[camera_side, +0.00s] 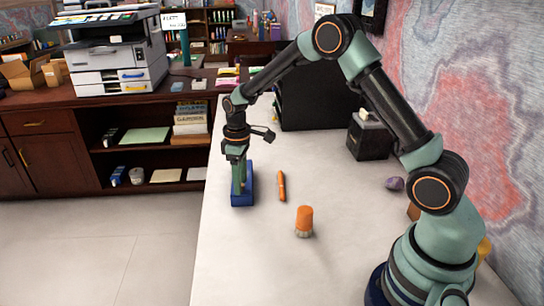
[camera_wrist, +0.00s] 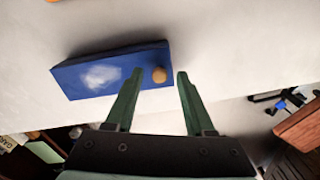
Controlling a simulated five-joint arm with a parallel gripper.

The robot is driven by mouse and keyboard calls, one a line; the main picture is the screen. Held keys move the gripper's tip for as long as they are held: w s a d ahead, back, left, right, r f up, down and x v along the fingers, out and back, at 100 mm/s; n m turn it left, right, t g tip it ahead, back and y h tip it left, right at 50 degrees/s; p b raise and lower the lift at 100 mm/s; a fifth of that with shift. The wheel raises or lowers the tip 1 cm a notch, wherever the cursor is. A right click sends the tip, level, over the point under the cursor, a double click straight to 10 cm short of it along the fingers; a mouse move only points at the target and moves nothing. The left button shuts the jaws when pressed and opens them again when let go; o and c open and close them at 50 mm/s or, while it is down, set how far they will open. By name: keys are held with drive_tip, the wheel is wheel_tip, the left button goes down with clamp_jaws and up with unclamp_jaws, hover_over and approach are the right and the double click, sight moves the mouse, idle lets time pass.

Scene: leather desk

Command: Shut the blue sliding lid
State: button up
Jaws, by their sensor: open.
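A blue box (camera_side: 247,199) stands on the pale desktop near its left edge. In the wrist view its long blue top, which looks like the lid (camera_wrist: 75,80), shows a white glare patch and a round tan knob (camera_wrist: 159,75) near its right end. I cannot tell how far the lid is slid. My gripper (camera_side: 240,191) points down over the box. In the wrist view my gripper (camera_wrist: 160,73) is open, with its green fingers on either side of the knob and gaps showing. Contact with the knob cannot be made out. The fingers hide part of the box in the side view.
An orange marker (camera_side: 281,186) lies right of the box. An orange-topped brush-like object (camera_side: 304,220) stands nearer the camera. A black box (camera_side: 370,136) and a purple stone (camera_side: 395,183) are by the wall. The desk's left edge is close to the blue box.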

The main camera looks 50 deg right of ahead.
wheel_tip(320, 180, up, 12)
drive_tip(key=shift+f, duration=0.2)
idle(0.4)
drive_tip(key=s+a+r+m+t, duration=0.2)
drive_tip(key=s+r+t, duration=0.1)
drive_tip(key=s+r, duration=0.55)
drive_tip(key=s+a+m+t, duration=0.1)
drive_tip(key=s+m+t, duration=0.1)
drive_tip(key=s, duration=0.9)
drive_tip(key=shift+f+m+t, duration=0.25)
drive_tip(key=shift+m+t, duration=0.05)
drive_tip(key=shift+m, duration=0.4)
